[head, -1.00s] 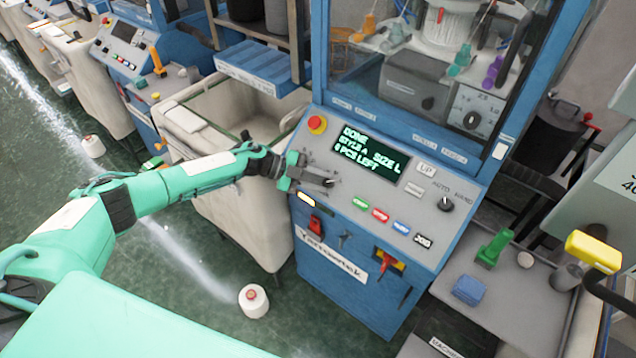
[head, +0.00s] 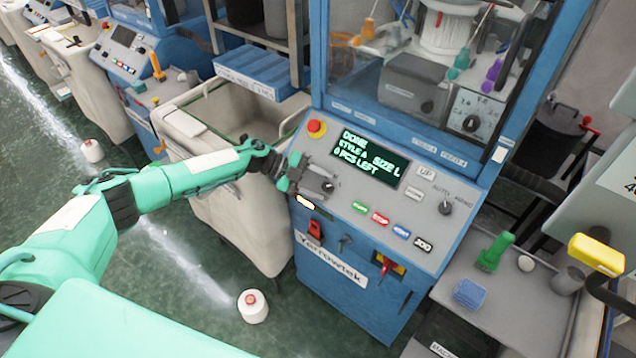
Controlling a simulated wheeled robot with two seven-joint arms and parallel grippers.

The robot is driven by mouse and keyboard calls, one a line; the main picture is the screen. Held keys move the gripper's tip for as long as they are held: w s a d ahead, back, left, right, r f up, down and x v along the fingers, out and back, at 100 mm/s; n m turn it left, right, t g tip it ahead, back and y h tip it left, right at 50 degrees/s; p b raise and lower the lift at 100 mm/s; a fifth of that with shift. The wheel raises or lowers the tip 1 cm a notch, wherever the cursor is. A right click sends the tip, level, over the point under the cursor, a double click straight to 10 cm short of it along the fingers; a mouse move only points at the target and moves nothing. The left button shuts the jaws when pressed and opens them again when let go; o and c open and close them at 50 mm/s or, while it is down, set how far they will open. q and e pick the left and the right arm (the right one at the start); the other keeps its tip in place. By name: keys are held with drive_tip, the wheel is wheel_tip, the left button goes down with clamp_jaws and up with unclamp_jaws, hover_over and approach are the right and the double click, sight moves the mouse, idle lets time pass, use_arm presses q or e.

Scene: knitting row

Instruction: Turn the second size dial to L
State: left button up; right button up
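The near blue-framed knitting machine has a sloped grey control panel (head: 437,228). Its screen (head: 369,158) reads DONE, STYLE A, SIZE L, 0 PCS LEFT. A small dark dial (head: 328,187) shows at the panel's left, below the screen and partly hidden by my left gripper. My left gripper (head: 318,182) is at this dial, with its grey fingers low over the panel. I cannot tell the gap between the fingers or whether they touch the dial. My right gripper is not in view.
A red stop button (head: 316,127) sits just above my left gripper. An AUTO/HAND knob (head: 446,208) and several coloured buttons are to the right. A cloth bin (head: 230,215) stands left of the machine. A side table (head: 520,310) holds a blue block and green tool.

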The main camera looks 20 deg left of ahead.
use_arm(q)
drive_tip(key=shift+a, duration=0.1)
drive_tip(key=b+v, duration=0.4)
drive_tip(key=v, duration=0.9)
drive_tip(key=shift+a+r, duration=0.2)
drive_tip(key=shift+a, duration=0.05)
drive_tip(key=shift+s, duration=0.1)
